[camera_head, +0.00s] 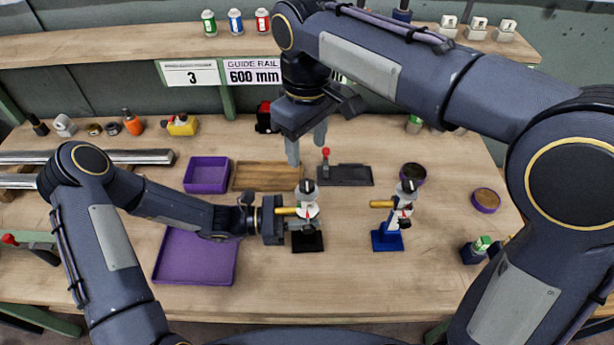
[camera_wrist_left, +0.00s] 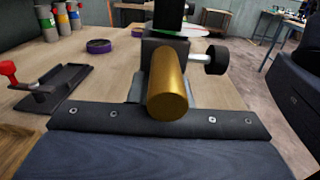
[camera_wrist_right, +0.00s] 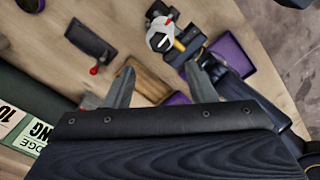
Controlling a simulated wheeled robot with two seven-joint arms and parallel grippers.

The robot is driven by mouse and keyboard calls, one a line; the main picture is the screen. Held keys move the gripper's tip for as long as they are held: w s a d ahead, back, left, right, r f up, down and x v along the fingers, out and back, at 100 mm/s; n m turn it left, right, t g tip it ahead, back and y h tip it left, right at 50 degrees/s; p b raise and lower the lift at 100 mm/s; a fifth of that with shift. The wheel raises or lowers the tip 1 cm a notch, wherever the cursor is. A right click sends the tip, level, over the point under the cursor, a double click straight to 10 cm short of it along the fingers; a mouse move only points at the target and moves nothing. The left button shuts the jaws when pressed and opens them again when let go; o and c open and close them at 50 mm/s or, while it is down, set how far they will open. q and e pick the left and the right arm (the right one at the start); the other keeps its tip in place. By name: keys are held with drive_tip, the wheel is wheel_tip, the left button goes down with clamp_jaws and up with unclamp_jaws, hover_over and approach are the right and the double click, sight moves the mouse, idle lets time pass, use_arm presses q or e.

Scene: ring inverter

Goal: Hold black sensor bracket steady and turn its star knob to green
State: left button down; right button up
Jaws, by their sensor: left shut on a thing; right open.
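The black sensor bracket stands upright on its black base (camera_head: 307,241) near the middle of the table. It has a brass cylinder (camera_head: 285,211) on its left and a white head with a black star knob (camera_head: 306,187) on top. My left gripper (camera_head: 293,223) is shut on the bracket's post from the left. In the left wrist view the brass cylinder (camera_wrist_left: 168,85) points at the camera, with a black side knob (camera_wrist_left: 215,60) beside it. My right gripper (camera_head: 306,146) is open and empty, above and behind the bracket. The bracket's white head (camera_wrist_right: 160,40) shows beyond its fingers in the right wrist view.
A similar blue bracket (camera_head: 387,240) stands to the right. A purple tray (camera_head: 165,268) and a purple bin (camera_head: 207,187) lie left. A wooden tray (camera_head: 250,178) and a black fixture with a red knob (camera_head: 352,176) lie behind. The front table strip is clear.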

sight(307, 183)
wheel_tip(307, 183, down, 10)
drive_tip(key=shift+r, duration=0.1)
idle(0.4)
drive_tip(key=c, duration=1)
